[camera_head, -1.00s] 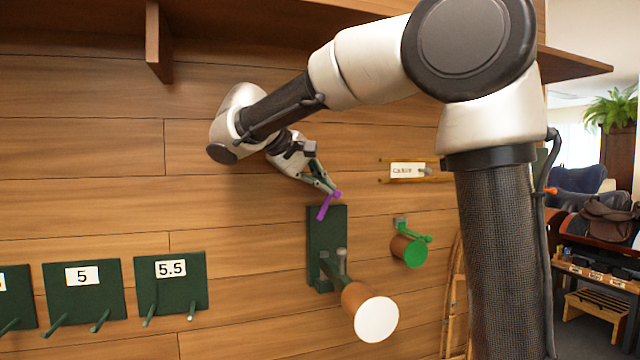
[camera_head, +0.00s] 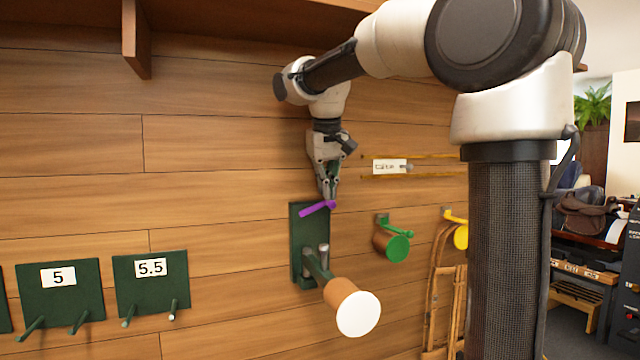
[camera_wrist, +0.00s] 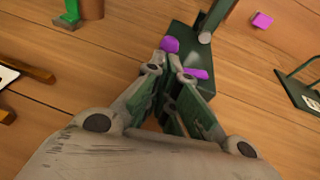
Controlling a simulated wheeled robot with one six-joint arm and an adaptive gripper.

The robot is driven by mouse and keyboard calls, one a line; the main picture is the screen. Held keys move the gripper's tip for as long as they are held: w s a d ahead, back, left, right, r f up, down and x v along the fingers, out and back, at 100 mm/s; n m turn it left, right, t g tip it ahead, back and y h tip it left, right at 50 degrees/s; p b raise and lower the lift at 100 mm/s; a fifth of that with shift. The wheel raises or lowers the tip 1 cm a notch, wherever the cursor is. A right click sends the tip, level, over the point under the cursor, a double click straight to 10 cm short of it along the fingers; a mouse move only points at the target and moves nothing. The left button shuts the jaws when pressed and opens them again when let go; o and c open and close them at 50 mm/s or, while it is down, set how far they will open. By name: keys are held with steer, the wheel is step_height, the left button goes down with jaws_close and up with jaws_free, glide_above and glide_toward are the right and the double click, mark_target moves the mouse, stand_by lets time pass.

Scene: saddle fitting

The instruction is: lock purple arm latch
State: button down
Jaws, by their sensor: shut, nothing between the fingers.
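The purple arm latch (camera_head: 316,209) sits at the top of a dark green wall plate (camera_head: 297,240). It lies close to level, its right end slightly higher. My gripper (camera_head: 329,198) points down from above, shut and empty, with its fingertips at the latch's right end. In the wrist view the fingertips (camera_wrist: 172,62) lie between two visible purple parts of the latch (camera_wrist: 197,73); the fingers hide the part between. I cannot tell whether they touch it. Below, a green arm carries a brown cylinder with a white end (camera_head: 358,313).
To the right are a green-ended peg (camera_head: 397,248), a yellow-ended peg (camera_head: 460,236) and a white label (camera_head: 389,166). Plates marked 5 (camera_head: 90,299) and 5.5 (camera_head: 177,290) hang left. A shelf bracket (camera_head: 136,40) juts out above. A separate purple piece (camera_wrist: 262,20) shows in the wrist view.

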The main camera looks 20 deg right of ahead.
steer(key=shift+d+f+y, duration=0.35)
steer(key=shift+d+y, duration=0.05)
steer(key=shift+y, duration=0.1)
steer(key=shift+f, duration=0.15)
steer(key=shift+a, duration=0.1)
steer(key=shift+a+f, duration=0.1)
steer(key=shift+a, duration=0.55)
steer(key=v, duration=0.7)
steer(key=shift+r, duration=0.25)
steer(key=shift+s, duration=0.15)
